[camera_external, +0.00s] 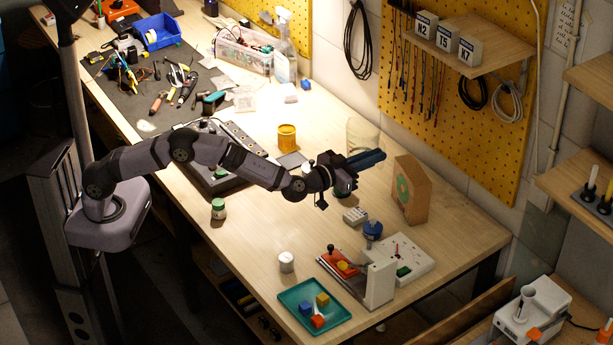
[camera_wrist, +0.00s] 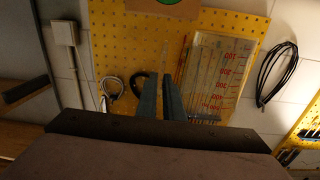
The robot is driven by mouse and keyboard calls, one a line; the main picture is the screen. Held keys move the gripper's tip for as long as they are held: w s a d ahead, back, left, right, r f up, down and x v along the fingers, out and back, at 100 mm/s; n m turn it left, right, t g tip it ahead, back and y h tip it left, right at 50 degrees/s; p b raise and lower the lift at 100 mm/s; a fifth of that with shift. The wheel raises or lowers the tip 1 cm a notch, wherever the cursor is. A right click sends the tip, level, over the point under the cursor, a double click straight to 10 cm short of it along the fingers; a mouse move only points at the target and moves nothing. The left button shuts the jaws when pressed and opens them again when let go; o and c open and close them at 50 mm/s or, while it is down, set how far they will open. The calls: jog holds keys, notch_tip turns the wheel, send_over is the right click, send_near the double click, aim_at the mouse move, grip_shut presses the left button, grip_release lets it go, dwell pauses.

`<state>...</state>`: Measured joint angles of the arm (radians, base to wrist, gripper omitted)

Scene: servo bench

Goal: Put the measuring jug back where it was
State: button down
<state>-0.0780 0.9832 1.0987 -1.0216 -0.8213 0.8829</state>
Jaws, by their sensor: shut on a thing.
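The clear measuring jug (camera_external: 362,136) stands out faintly behind my gripper (camera_external: 368,160) in the external view, close to the pegboard wall. In the wrist view the jug (camera_wrist: 217,75), with red scale marks, is just right of my two blue-grey fingers (camera_wrist: 163,98). The fingers are close together, with a narrow gap, and are shut on the jug at its side; the exact grip point is hard to see because the jug is transparent. The jug looks about upright in the external view. I cannot tell whether its base touches the bench.
A cardboard box (camera_external: 411,190) with a green mark stands right of my gripper. A yellow tin (camera_external: 287,137) stands to the left. A small grey block (camera_external: 355,215) and a blue round thing (camera_external: 373,231) lie in front.

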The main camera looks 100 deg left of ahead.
jog(key=s+d+f+m+t+h+p, duration=0.1)
jog(key=s+d+h, duration=0.15)
jog(key=d, duration=0.65)
jog(key=s+d+f+m+t+h+p, duration=0.15)
jog(key=s+d, duration=0.25)
jog(key=d, duration=0.6)
jog(key=shift+s+a+f+n+g+y, duration=0.55)
jog(key=shift+s+a+f+y, duration=0.7)
jog(key=shift+s, duration=3.2)
jog(key=shift+s+a+f+n+g+y, duration=0.65)
jog(key=shift+s+a, duration=1.2)
jog(key=shift+s, duration=2.55)
notch_tip(320, 180, down, 6)
jog(key=p, duration=0.1)
jog(key=shift+f, duration=0.25)
jog(key=shift+f+p, duration=0.6)
jog(key=shift+f, duration=1.25)
